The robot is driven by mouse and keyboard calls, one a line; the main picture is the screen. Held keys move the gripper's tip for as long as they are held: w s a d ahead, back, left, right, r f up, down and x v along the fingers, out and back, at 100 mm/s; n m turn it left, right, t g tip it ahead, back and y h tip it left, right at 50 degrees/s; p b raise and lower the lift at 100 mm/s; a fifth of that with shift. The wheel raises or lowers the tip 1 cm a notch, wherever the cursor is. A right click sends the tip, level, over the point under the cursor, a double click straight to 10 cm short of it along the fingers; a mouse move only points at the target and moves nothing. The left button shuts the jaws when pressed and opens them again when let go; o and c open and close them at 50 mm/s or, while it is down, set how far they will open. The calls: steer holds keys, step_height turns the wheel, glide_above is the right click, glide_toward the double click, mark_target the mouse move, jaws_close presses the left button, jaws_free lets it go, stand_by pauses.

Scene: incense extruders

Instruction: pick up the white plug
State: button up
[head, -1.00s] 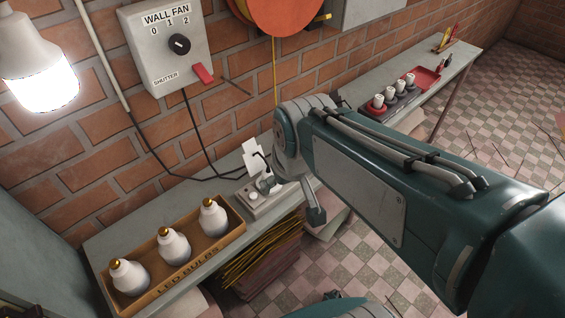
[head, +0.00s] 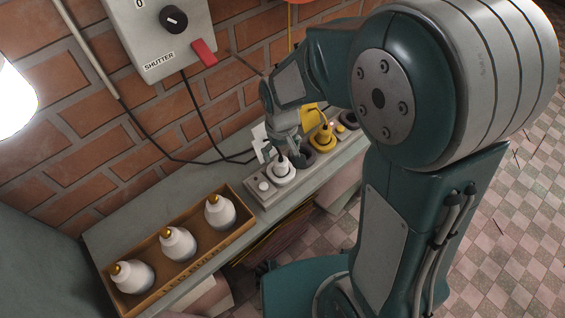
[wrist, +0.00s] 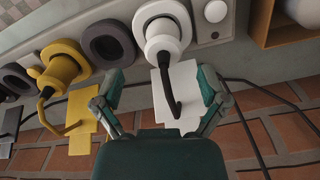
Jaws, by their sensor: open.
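The white plug (wrist: 162,36) sits in a socket of the grey power strip, with a dark cord and a white tag (wrist: 176,92) hanging from it. It also shows in the head view (head: 282,167), partly beside my gripper. My gripper (wrist: 158,84) is open, with its two fingers apart on either side of the tag and cord, short of the plug body. In the head view my gripper (head: 279,146) is close to the plug, and its fingertips are hard to make out there.
A yellow plug (wrist: 62,66) with a yellow tag sits in the same power strip (head: 258,196), beside an empty dark socket (wrist: 107,44). A round white button (wrist: 215,11) is on the other side. A wooden tray (head: 240,232) holds LED bulbs. A brick wall stands close behind.

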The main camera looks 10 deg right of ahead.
mark_target(281, 160)
steer(key=shift+a+f, duration=0.15)
steer(key=shift+f, duration=0.6)
steer(key=f, duration=0.4)
steer(key=shift+s+f, duration=0.2)
steer(key=shift+f, duration=0.2)
steer(key=c, duration=1.2)
